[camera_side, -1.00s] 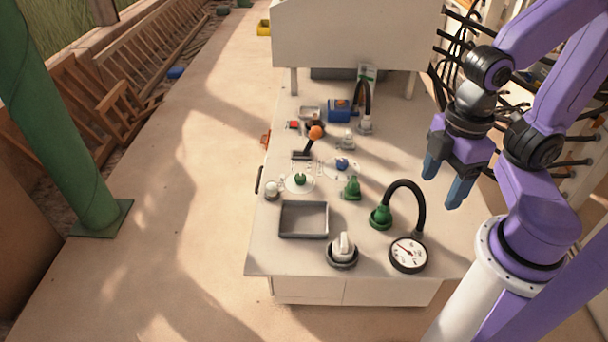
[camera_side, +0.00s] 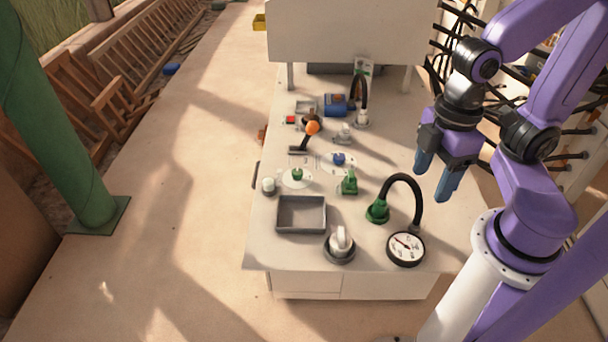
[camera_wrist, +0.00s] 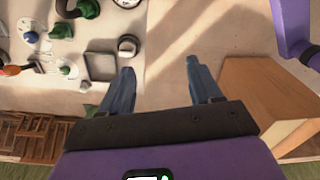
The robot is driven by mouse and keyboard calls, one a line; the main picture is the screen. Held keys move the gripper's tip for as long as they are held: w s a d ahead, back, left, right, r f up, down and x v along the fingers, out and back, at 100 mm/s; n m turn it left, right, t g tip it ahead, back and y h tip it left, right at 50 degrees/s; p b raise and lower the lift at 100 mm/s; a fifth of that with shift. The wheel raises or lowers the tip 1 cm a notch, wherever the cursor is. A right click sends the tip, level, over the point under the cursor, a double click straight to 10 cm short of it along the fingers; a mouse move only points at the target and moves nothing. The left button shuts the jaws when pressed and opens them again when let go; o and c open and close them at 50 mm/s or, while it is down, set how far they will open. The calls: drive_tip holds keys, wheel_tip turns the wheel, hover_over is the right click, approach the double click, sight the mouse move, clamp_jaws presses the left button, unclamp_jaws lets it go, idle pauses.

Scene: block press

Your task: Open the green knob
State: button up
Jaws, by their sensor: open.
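The green knob (camera_side: 297,174) sits on a round white plate on the table, just behind the grey tray. In the wrist view the green knob (camera_wrist: 67,69) shows at the left, beside the tray. My gripper (camera_side: 433,182) is open and empty, high at the right side of the table and well apart from the knob. In the wrist view the two fingers of my gripper (camera_wrist: 160,66) are spread with only floor between them.
A green valve (camera_side: 348,184) and a green fitting (camera_side: 377,211) with a black hose stand right of the knob. A blue knob (camera_side: 338,159), an orange-topped lever (camera_side: 311,128), a small white knob (camera_side: 268,185), the tray (camera_side: 301,230), a white rotary knob (camera_side: 340,243) and a gauge (camera_side: 405,248) surround it.

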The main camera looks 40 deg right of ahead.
drive_tip(key=w+a+f+m+y, duration=0.15)
drive_tip(key=w+a, duration=0.25)
drive_tip(key=w, duration=0.4)
drive_tip(key=m+t, duration=0.4)
drive_tip(key=m, duration=0.3)
hover_over(297, 171)
drive_tip(key=s+d, duration=0.3)
drive_tip(key=s, duration=0.4)
wheel_tip(297, 171, down, 15)
drive_tip(key=shift+n, duration=0.25)
drive_tip(key=x, duration=1.7)
drive_tip(key=shift+w+f, duration=0.2)
drive_tip(key=shift+w, duration=0.1)
drive_tip(key=c, duration=1)
